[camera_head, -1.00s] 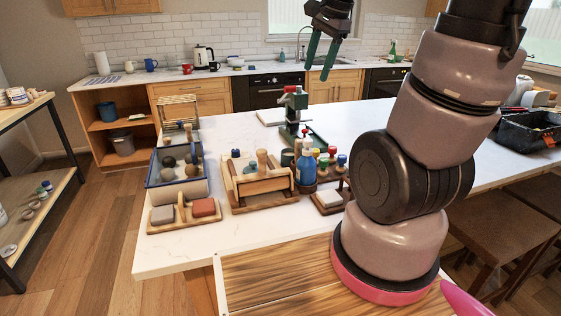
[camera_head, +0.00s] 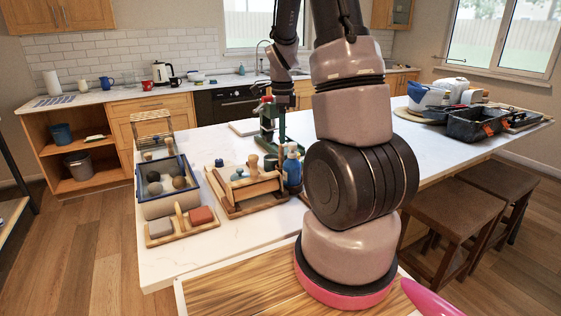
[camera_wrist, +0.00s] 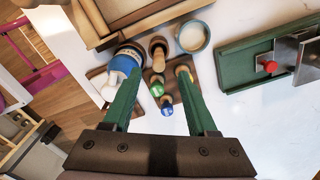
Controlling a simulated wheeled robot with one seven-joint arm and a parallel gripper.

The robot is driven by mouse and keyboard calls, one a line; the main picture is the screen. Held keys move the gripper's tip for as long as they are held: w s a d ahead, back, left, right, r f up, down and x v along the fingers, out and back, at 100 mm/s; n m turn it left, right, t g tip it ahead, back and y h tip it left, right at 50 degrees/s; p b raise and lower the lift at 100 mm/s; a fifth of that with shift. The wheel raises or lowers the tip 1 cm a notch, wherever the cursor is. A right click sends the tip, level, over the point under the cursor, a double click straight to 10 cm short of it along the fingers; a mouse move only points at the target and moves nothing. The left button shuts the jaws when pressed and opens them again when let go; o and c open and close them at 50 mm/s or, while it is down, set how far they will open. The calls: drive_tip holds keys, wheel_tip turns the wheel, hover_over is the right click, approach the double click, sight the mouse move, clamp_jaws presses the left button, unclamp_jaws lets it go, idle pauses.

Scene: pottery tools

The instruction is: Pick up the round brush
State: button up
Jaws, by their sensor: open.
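In the wrist view my gripper (camera_wrist: 160,72) is open, its two green fingers pointing down over a small wooden stand (camera_wrist: 174,82). Between and just beyond the fingertips are a round, wooden-handled piece (camera_wrist: 158,46) and pieces with green (camera_wrist: 157,90) and blue (camera_wrist: 167,111) tops. I cannot tell for certain which one is the round brush. Nothing shows held between the fingers. In the head view my arm hides the stand, and the gripper is partly lost against the green press (camera_head: 267,112).
A blue spray bottle (camera_head: 292,168) stands close by; it shows beside the left finger in the wrist view (camera_wrist: 124,62). A wooden tray (camera_head: 228,205), a blue-rimmed box (camera_head: 160,207) and a sponge holder (camera_head: 168,234) stand to the left. A round jar (camera_wrist: 193,36) lies beyond the fingers.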

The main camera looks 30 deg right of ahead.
sight(281, 161)
wheel_tip(281, 161, down, 5)
drive_tip(key=shift+a+f, duration=0.15)
clamp_jaws()
